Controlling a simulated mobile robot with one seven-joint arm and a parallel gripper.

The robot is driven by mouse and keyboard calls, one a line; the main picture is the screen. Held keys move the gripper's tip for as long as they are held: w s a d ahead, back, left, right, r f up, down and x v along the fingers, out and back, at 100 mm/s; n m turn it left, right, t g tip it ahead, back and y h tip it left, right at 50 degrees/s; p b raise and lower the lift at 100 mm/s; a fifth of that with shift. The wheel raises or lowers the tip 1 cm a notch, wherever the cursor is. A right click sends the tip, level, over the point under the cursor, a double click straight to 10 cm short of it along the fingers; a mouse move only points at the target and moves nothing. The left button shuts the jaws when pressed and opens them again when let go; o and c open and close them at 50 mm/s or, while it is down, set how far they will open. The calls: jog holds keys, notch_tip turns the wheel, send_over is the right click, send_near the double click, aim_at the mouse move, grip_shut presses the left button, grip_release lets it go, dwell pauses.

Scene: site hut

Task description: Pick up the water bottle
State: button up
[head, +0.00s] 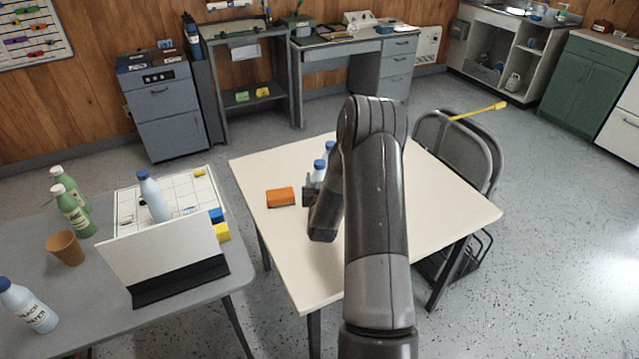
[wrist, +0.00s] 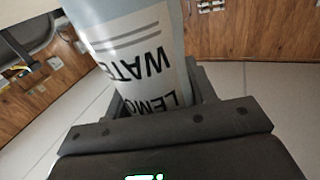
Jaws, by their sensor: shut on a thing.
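My gripper (head: 311,194) is over the cream table and is partly hidden behind my arm. In the wrist view my gripper (wrist: 163,103) is shut on a pale water bottle (wrist: 135,45), with "WATE" and "LEMO" readable upside down on its label. In the head view, two blue-capped bottles show beside my arm: a nearer one (head: 319,171) at the gripper and another (head: 329,149) just behind it. The nearer one seems to be the held one. My arm hides parts of both, and I cannot tell whether the held bottle touches the table.
An orange block (head: 281,197) lies on the cream table (head: 440,215), left of my gripper. The grey table (head: 75,318) at left holds more bottles, a brown cup (head: 65,248) and a white upright panel (head: 165,255).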

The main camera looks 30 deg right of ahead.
jog(key=shift+r, duration=0.55)
jog(key=r, duration=0.3)
jog(key=shift+s+d+r, duration=0.15)
jog(key=shift+s+d, duration=0.25)
jog(key=s+d+r, duration=0.6)
jog(key=s+d, duration=0.1)
jog(key=s, duration=0.1)
notch_tip(320, 180, up, 14)
jog(key=n+t+y, duration=0.1)
jog(key=n+y, duration=0.1)
send_over(323, 169)
jog(key=w+a, duration=0.9)
jog(key=w+a+n+y, duration=0.1)
jog(key=w+a, duration=0.2)
jog(key=a, duration=0.7)
jog(key=w+a+y, duration=0.2)
jog(key=w+a, duration=0.2)
jog(key=a, duration=0.5)
jog(key=s+a+f+n+y, duration=0.1)
jog(key=s+a+n+y, duration=0.15)
jog(key=a, duration=1.75)
jog(key=s+a+f+n+y, duration=0.1)
jog(key=s+a+y, duration=0.25)
jog(key=a, duration=1.65)
notch_tip(323, 169, down, 22)
jog(key=h, duration=0.1)
jog(key=shift+d+f, duration=0.2)
jog(key=shift+f, duration=0.05)
